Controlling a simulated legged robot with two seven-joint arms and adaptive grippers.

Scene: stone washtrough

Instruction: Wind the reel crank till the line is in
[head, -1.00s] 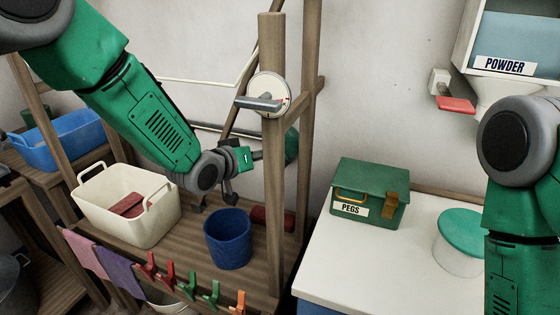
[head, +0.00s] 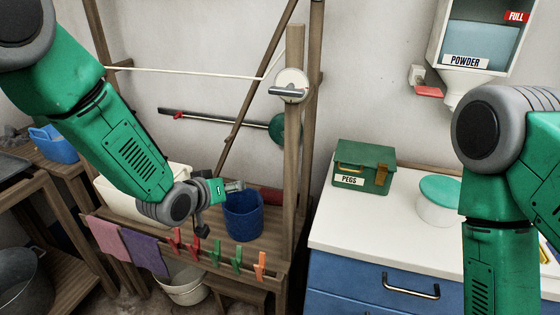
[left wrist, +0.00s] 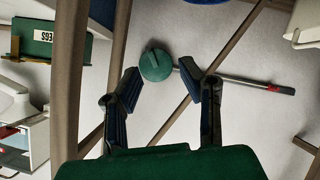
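The reel (head: 292,77) is a round, pale disc high on a wooden post. Its grey crank (head: 288,92) lies nearly level across the front. A white line (head: 190,71) runs left from the reel across the frame. My left gripper (head: 222,208) is below and left of the reel, beside the blue bucket and apart from the crank. In the left wrist view its two fingers (left wrist: 168,92) are spread with nothing between them that I can see held. The reel does not show in that view. My right arm is at the right; its gripper is out of view.
A blue bucket (head: 243,226) and a cream tub (head: 118,203) stand on the wooden rack, with coloured pegs (head: 216,252) along its front. A green pegs box (head: 362,166) and a lidded white tub (head: 437,208) stand on the counter. A green disc (head: 279,130) is behind the post.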

